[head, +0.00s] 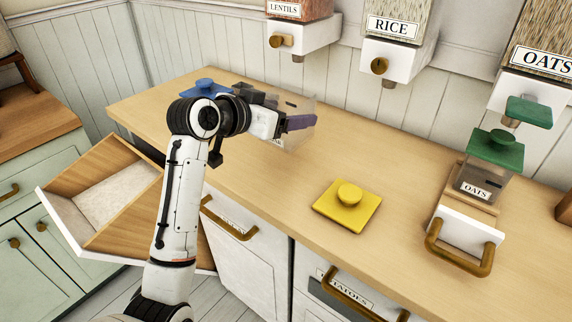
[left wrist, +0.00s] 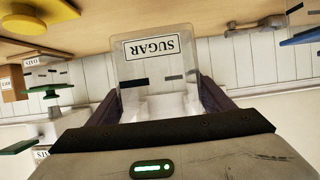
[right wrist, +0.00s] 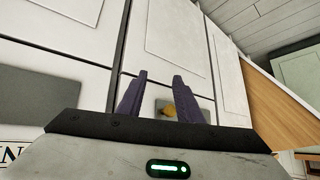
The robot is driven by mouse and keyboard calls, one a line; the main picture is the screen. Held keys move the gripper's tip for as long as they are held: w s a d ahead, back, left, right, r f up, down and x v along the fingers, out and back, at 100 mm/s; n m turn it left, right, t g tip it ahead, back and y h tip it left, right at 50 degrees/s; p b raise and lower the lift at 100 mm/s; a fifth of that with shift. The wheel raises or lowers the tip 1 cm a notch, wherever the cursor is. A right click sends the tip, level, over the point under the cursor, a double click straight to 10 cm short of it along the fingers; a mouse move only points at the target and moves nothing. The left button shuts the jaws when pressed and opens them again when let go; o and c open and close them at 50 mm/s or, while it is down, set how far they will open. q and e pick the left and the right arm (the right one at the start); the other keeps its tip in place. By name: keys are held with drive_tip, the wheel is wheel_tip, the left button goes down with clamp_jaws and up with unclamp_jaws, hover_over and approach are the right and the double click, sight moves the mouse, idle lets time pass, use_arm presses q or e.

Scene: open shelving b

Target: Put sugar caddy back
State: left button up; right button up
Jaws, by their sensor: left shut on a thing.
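The sugar caddy (head: 298,107) is a clear box above the wooden counter, in the upper middle of the head view. My left gripper (head: 300,122) is shut on it, its purple fingers on either side. In the left wrist view, the caddy (left wrist: 150,78) sits between the fingers with its SUGAR label upside down, as is the whole view. Whether the caddy touches the counter cannot be told. A blue lid (head: 205,88) lies on the counter behind my left arm. My right gripper (right wrist: 160,80) is open and empty, facing white cabinet fronts.
A yellow lid (head: 348,205) lies mid-counter. An OATS caddy with a green lid (head: 495,150) stands on a white handled holder at right. Wall dispensers for lentils, rice (head: 395,40) and oats hang above. A tilted-out bin (head: 70,222) with white contents projects below the counter at left.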

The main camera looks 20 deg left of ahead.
use_arm(q)
wheel_tip(320, 180, down, 9)
drive_tip(key=shift+f, duration=0.1)
drive_tip(key=o, duration=1.4)
drive_tip(key=shift+f, duration=0.1)
drive_tip(key=shift+c, duration=0.2)
drive_tip(key=v, duration=1.2)
